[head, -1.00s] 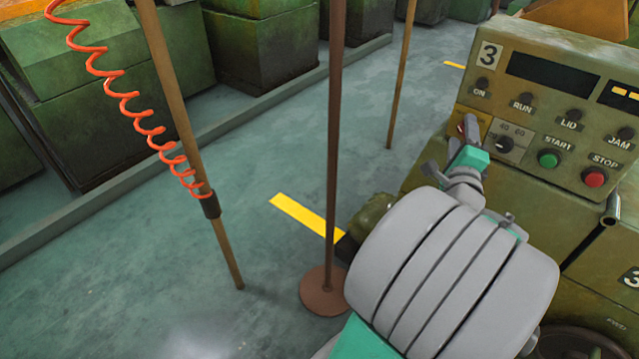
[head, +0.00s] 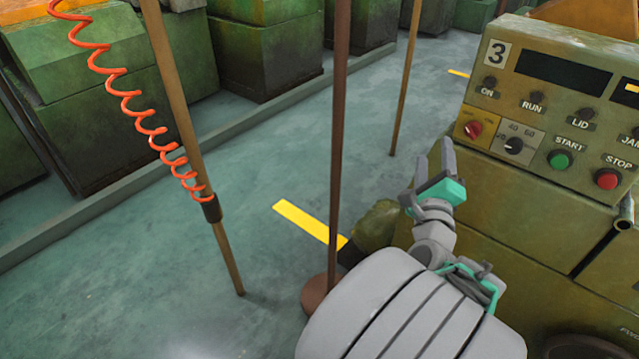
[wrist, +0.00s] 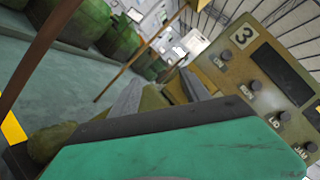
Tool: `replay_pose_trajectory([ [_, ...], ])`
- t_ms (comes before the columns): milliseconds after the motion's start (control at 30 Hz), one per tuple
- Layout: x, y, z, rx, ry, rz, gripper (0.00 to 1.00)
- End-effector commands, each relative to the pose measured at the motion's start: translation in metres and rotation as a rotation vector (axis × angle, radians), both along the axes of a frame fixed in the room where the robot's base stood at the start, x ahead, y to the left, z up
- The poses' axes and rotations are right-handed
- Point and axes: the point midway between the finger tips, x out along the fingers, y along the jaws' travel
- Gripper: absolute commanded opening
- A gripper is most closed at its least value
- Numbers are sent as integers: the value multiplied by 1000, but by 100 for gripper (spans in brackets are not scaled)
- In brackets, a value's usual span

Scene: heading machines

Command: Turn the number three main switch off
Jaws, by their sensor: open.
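The machine's control panel (head: 560,85) carries a plate with the number 3 (head: 497,53); the plate also shows in the wrist view (wrist: 243,37). The main switch, a red knob (head: 473,129) on a yellow plate, is at the panel's lower left corner. Its pale mark looks slanted, but its labels are too small to read for sure. My gripper (head: 434,165) is open and empty, left of and below the switch, apart from it. In the wrist view the fingers (wrist: 160,92) stand apart with nothing visible held, and the red knob is not visible.
A black dial (head: 514,145) sits right of the switch. A green START button (head: 560,160) and a red STOP button (head: 606,179) are further right. A brown post (head: 336,130) and a wooden pole (head: 190,140) with an orange coiled hose (head: 130,100) stand left on open floor.

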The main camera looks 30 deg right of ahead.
Motion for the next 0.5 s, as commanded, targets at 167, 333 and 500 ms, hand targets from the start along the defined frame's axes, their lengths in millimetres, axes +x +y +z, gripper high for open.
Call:
replay_pose_trajectory([
  [167, 33, 28, -5, -73, 162, 105, 55],
  [333, 58, 56, -14, -156, 314, 203, 55],
  [500, 81, 89, -24, -263, 481, 318, 55],
])
